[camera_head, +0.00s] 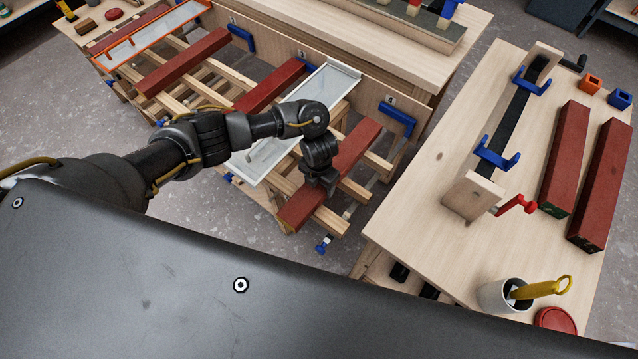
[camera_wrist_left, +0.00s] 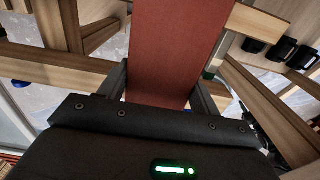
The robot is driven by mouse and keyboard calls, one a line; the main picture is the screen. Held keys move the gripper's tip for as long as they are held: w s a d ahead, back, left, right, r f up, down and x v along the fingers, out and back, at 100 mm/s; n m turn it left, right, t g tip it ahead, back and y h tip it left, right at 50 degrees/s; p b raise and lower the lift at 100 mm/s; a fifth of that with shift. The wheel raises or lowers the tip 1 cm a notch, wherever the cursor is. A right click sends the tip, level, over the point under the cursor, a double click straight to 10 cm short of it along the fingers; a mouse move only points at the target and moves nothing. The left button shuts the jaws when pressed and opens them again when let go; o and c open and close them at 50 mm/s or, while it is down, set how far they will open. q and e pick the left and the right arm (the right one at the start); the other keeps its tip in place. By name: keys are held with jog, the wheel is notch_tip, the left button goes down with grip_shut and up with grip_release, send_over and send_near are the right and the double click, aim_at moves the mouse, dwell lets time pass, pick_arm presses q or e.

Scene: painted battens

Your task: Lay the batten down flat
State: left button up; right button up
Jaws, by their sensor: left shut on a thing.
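A red batten (camera_head: 356,146) lies lengthwise across the wooden slats at the right end of the low rack. My left gripper (camera_head: 328,186) reaches down onto its near half and is shut on it. In the left wrist view the batten (camera_wrist_left: 178,45) runs up and away between the two fingers of the gripper (camera_wrist_left: 160,92), one on each side. The stretch of batten under the gripper is hidden. I cannot tell whether its underside touches the slats all along. My right gripper is not in view.
More red battens (camera_head: 270,85) and a pale tray (camera_head: 335,85) lie on the rack to the left. A blue bracket (camera_head: 397,118) is on the board behind. The workbench (camera_head: 415,215) at right holds a clamp frame (camera_head: 478,190), two red battens (camera_head: 567,155) and a cup (camera_head: 497,296).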

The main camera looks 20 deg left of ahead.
pick_arm(q)
jog(key=shift+s+f, duration=0.1)
jog(key=o, duration=1)
jog(key=shift+f, duration=0.1)
notch_tip(320, 180, up, 11)
jog(key=p, duration=0.3)
jog(key=shift+r, duration=0.55)
